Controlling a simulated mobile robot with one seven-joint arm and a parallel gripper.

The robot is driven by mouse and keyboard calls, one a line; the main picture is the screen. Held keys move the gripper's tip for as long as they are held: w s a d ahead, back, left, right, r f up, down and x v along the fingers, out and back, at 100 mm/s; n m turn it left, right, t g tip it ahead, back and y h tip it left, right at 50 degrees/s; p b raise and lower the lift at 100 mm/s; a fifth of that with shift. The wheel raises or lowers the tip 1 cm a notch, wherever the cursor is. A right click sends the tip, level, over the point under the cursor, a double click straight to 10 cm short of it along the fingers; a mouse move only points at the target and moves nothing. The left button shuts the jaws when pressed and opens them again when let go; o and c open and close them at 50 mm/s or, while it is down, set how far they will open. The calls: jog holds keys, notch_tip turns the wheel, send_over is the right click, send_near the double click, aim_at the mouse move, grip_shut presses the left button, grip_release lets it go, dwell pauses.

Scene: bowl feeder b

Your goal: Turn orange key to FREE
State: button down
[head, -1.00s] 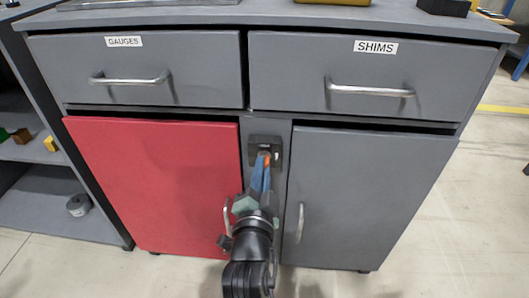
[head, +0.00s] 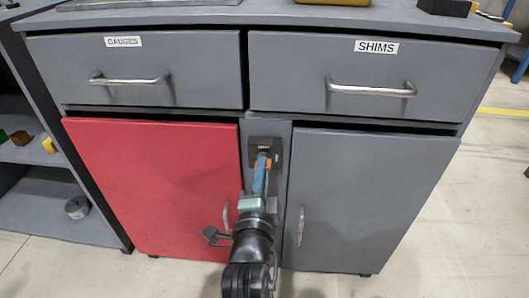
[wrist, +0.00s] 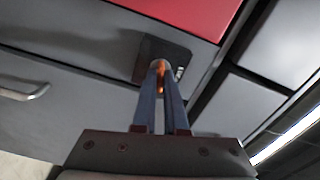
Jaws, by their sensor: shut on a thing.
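The orange key (head: 268,163) sits in a dark lock plate (head: 265,146) on the grey post between the red door and the grey door. My gripper (head: 262,168) is at the plate, its blue fingers shut on the key. In the wrist view the key (wrist: 160,88) shows as an orange strip between my two fingers (wrist: 160,97), in front of the dark plate (wrist: 175,62). The fingers hide most of the key. The lettering on the plate is too small to read.
The red door (head: 150,180) is left of the lock and the grey door (head: 365,200) right of it, both with upright handles. Drawers marked GAUGES (head: 140,75) and SHIMS (head: 375,80) are above. An open shelf (head: 60,215) stands at the left.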

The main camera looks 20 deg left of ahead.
jog(key=m, duration=0.3)
jog(key=shift+m, duration=0.4)
jog(key=c, duration=0.9)
grip_release()
jog(key=shift+p+v, duration=1.3)
jog(key=shift+v, duration=2.2)
jog(key=shift+r, duration=0.1)
